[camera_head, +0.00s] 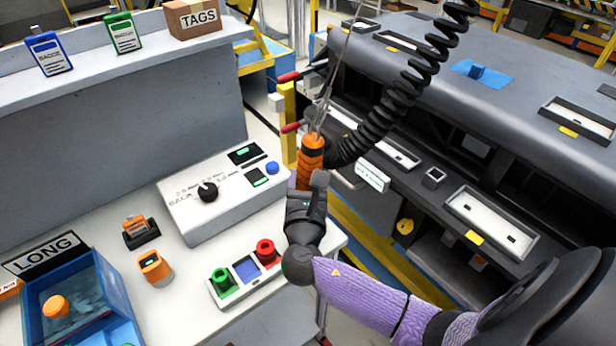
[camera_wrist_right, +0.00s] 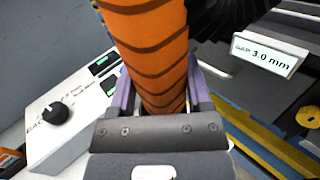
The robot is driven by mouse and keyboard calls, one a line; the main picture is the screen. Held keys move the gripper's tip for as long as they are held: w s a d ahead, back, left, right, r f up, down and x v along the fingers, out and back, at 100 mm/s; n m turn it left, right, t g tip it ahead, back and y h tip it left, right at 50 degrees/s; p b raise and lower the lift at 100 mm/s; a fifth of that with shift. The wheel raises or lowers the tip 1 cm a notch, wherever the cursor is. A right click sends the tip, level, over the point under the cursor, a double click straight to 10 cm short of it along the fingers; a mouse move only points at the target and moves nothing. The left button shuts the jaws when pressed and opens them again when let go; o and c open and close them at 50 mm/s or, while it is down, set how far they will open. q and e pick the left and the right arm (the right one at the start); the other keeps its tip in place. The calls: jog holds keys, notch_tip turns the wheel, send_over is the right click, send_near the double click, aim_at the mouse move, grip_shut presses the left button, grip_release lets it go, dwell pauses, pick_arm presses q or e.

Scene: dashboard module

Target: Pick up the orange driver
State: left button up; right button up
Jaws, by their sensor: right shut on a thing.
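The orange driver (camera_head: 311,156) hangs upright below a coiled black hose (camera_head: 408,95) and a thin cable, in front of the dashboard. My right gripper (camera_head: 306,184) is shut on the lower part of the driver's orange body. In the right wrist view the driver (camera_wrist_right: 150,50) shows as a large orange cylinder with dark bands, between the two fingers (camera_wrist_right: 160,100). The driver's lower end is hidden behind the gripper. My left gripper is not in view.
The grey dashboard module (camera_head: 520,70) fills the right side. A white control box (camera_head: 215,190) with a black knob stands left of the gripper. A tray with green and red buttons (camera_head: 245,272) lies below it. A blue bin (camera_head: 75,290) is at lower left.

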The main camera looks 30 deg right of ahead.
grip_shut()
jog(key=shift+r, duration=0.15)
